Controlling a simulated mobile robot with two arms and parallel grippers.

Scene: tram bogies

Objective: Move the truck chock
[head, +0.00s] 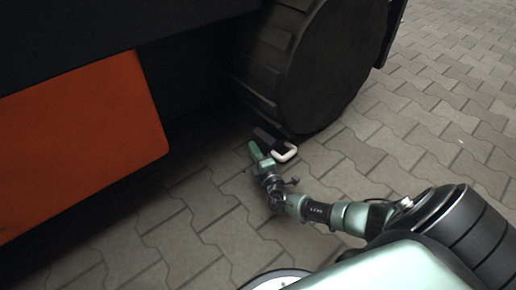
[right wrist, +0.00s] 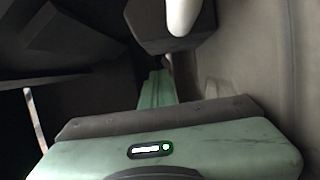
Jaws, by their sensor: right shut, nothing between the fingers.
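The truck chock (head: 266,138) is a dark block with a white loop handle (head: 286,153), on the paving at the foot of the big dark wheel. In the right wrist view the chock (right wrist: 158,32) is at the top, its handle (right wrist: 181,14) pale and partly cut off. My right gripper (head: 254,149) is shut and empty, its green fingers just left of the chock and handle. In the right wrist view the fingers (right wrist: 157,80) point towards the chock. I cannot tell whether they touch it. My left gripper is not in view.
The dark wheel (head: 325,70) rises right behind the chock. A dark vehicle body with an orange panel (head: 80,135) overhangs on the left, with deep shadow beneath. Grey paving (head: 440,120) is clear to the right and in the foreground.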

